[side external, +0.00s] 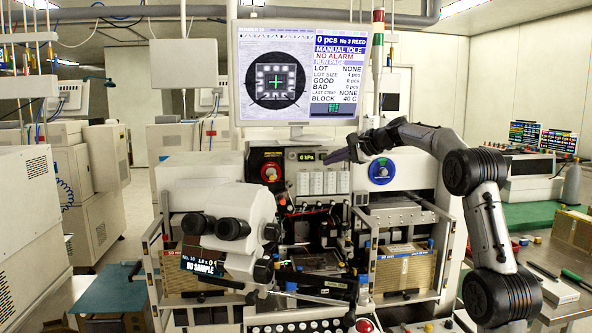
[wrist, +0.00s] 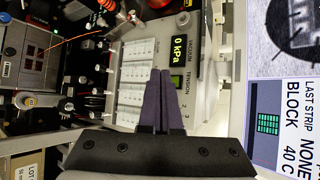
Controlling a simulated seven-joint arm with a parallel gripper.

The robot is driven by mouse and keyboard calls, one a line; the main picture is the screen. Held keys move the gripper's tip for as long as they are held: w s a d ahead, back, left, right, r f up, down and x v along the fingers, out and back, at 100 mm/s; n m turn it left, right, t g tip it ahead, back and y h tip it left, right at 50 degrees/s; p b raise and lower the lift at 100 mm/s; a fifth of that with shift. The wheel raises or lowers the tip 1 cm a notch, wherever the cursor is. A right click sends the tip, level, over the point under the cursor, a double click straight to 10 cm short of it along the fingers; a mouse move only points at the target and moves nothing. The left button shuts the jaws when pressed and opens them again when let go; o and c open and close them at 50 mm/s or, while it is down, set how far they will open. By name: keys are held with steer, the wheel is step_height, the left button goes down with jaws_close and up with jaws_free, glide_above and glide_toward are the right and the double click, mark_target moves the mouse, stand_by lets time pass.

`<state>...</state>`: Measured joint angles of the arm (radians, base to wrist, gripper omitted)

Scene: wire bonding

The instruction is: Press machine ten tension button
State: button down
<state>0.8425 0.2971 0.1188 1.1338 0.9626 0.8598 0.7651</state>
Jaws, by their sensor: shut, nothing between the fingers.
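The bonding machine shows a small screen (side external: 203,265) reading "No. 10" and "NO SAMPLE" at its microscope. In the wrist view, a panel section marked "TENSION" (wrist: 187,95) lies just right of my fingers, under the "0 kPa" vacuum display (wrist: 180,48). A small green display (wrist: 177,82) sits above that label. The tension button itself cannot be clearly picked out; my fingers may cover part of the panel. My gripper (wrist: 160,71) is shut and empty, its dark purple fingers in front of the panel. In the side view my gripper (side external: 333,156) is at the panel's upper right.
White switch blocks (wrist: 137,70) stand left of my fingers. A large monitor (side external: 296,75) is above the panel. The microscope (side external: 232,228) stands in front at left.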

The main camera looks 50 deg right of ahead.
steer(key=shift+s+a, duration=1.95)
steer(key=a+r+n+y, duration=0.1)
steer(key=a+r+n, duration=0.1)
steer(key=a, duration=0.5)
steer(key=a+r+n+y, duration=0.1)
steer(key=a+r, duration=0.2)
steer(key=a, duration=0.4)
steer(key=s+a+f+n+g+y, duration=0.1)
steer(key=s+a+f+n, duration=0.2)
steer(key=a, duration=0.4)
steer(key=s+a+n+g+y, duration=0.1)
steer(key=s+a+n, duration=0.25)
steer(key=a, duration=0.45)
steer(key=s+a+f+n+g, duration=0.1)
steer(key=s+a+f+n, duration=0.2)
steer(key=s+f, duration=0.3)
steer(key=s+a+f+n+g, duration=0.1)
steer(key=s+a+f+n, duration=0.25)
steer(key=s, duration=0.35)
steer(key=s+d+f+n+g+h, duration=0.2)
steer(key=s+f+n, duration=0.4)
steer(key=s+f, duration=0.3)
step_height(320, 180, down, 4)
steer(key=shift+s+d+n+g+h, duration=0.4)
steer(key=shift+d+g, duration=0.3)
steer(key=shift+d, duration=0.5)
